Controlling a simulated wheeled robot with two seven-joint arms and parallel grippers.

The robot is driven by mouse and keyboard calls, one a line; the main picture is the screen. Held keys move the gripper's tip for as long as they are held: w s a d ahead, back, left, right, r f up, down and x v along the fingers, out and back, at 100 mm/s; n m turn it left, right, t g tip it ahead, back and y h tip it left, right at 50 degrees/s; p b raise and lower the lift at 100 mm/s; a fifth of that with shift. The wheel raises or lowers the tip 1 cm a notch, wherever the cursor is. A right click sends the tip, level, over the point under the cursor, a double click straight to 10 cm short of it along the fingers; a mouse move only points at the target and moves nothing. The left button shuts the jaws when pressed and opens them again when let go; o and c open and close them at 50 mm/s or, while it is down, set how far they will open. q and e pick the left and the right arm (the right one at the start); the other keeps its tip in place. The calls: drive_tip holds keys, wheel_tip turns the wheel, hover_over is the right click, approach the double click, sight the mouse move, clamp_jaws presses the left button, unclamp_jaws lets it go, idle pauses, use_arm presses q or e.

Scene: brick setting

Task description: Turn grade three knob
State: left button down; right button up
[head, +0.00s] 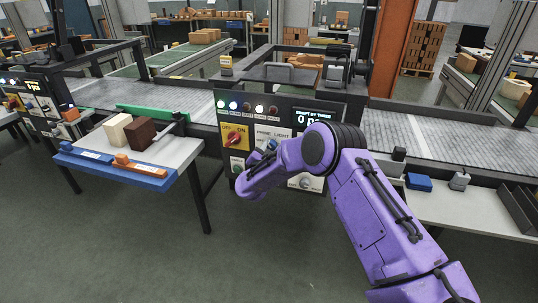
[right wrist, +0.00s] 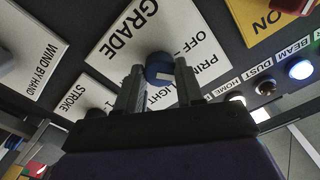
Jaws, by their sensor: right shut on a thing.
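The grade knob (right wrist: 159,66) is round and blue, beside a white label plate (right wrist: 125,38) reading GRADE and OFF-PRIME-LIGHT. A pale mark shows on its rim; I cannot tell which setting it points to. In the right wrist view my right gripper (right wrist: 159,72) is shut on the knob, one finger on each side. In the head view the blue knob (head: 272,145) shows small on the dark control panel (head: 289,103), just above my purple right arm. That arm hides most of the gripper and part of the panel. My left gripper is not in view.
A yellow OFF/ON plate with a red switch (head: 234,138) sits left of the knob. Lit buttons (head: 246,107) and a display (head: 315,116) are above. A side table (head: 178,155) with two blocks stands left; a conveyor (head: 440,133) runs right. The front floor is clear.

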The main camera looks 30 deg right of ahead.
drive_tip(key=shift+f+m+b, duration=0.1)
drive_tip(key=shift+m+b, duration=0.3)
drive_tip(key=shift+m, duration=0.5)
drive_tip(key=o, duration=1)
drive_tip(key=shift+s, duration=0.1)
drive_tip(key=shift+o, duration=0.2)
drive_tip(key=b+v, duration=0.2)
drive_tip(key=v, duration=0.8)
drive_tip(key=shift+a, duration=0.2)
drive_tip(key=shift+s, duration=0.1)
